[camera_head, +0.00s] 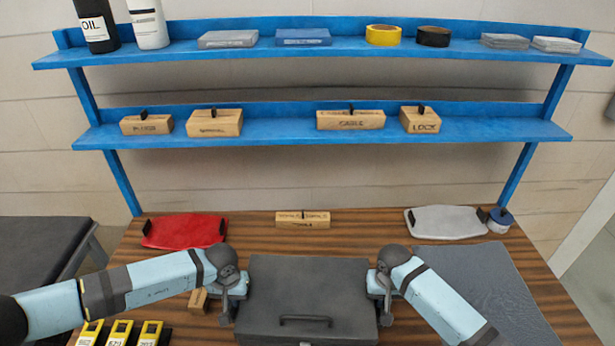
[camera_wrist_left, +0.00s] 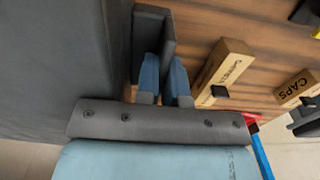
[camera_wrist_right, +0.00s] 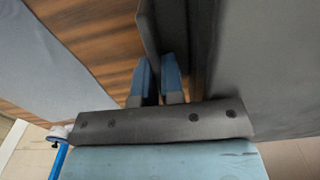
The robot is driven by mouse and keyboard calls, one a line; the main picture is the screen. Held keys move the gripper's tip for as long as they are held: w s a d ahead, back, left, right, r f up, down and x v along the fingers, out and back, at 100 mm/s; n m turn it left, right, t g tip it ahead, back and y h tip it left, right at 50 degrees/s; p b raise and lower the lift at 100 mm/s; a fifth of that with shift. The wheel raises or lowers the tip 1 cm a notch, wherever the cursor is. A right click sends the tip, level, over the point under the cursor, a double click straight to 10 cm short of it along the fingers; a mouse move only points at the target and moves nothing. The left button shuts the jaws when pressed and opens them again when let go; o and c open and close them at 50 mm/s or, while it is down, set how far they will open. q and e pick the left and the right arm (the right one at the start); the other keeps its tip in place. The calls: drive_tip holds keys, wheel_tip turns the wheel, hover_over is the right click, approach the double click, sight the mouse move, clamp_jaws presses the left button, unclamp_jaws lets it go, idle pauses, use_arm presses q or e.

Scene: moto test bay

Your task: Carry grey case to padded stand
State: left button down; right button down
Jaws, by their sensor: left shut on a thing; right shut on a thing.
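The grey case (camera_head: 305,290), dark with a black front handle (camera_head: 305,321), is upright between my two grippers at the front middle of the table. My left gripper (camera_head: 229,298) is shut on a grip at its left side; the case also fills the left of the left wrist view (camera_wrist_left: 60,60). My right gripper (camera_head: 381,296) is shut on the grip at its right side, seen too in the right wrist view (camera_wrist_right: 170,75). I cannot tell whether the case touches the table. A dark padded stand (camera_head: 35,250) is at the far left, beside the table.
A small block (camera_head: 197,302) is near my left gripper. Blue shelves (camera_head: 320,126) stand behind.

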use_arm(q)
drive_tip(key=shift+r, duration=0.25)
use_arm(e)
drive_tip(key=shift+r, duration=0.2)
